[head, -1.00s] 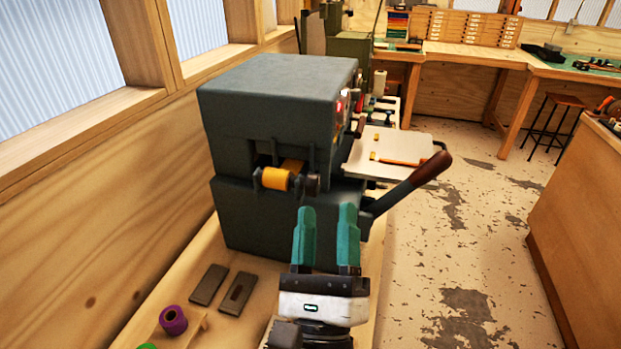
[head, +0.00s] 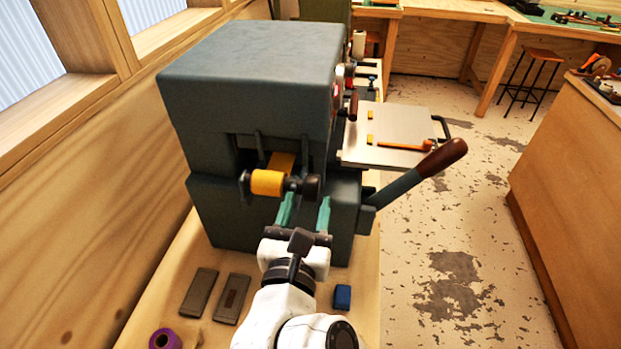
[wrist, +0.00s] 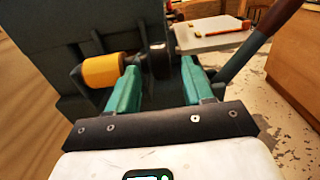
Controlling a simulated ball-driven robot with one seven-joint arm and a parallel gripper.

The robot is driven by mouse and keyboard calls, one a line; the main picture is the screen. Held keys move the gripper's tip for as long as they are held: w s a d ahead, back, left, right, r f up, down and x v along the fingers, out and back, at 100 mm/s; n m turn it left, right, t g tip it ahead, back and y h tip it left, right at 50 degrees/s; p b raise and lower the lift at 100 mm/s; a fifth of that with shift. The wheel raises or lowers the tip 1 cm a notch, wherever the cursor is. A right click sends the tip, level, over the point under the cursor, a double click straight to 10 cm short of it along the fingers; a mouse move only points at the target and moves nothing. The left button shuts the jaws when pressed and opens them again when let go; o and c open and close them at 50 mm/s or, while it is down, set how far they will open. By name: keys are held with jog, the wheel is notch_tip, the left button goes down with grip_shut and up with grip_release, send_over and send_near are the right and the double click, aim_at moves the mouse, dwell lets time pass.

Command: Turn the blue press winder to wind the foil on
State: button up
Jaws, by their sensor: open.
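The dark blue-grey press (head: 250,100) stands on the bench by the wall. A yellow foil roll (head: 268,183) sits on a spindle across its near face, and it also shows in the wrist view (wrist: 102,71). The dark round winder knob (head: 312,186) is at the roll's right end. My gripper (head: 307,200) is open, its teal fingers pointing at the press just below the knob in the head view. In the wrist view the knob (wrist: 158,60) shows between the fingertips; I cannot tell whether they reach around it. No contact is visible.
A lever with a brown handle (head: 441,158) sticks out to the right of my gripper. A flat plate (head: 385,138) juts from the press's right side. Two grey blocks, a purple roll (head: 165,340) and a small blue block (head: 342,297) lie on the bench.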

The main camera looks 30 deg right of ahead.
aim_at(310, 196)
jog(key=shift+p+x, duration=0.45)
jog(key=shift+x, duration=2.25)
jog(key=shift+c, duration=0.2)
grip_shut()
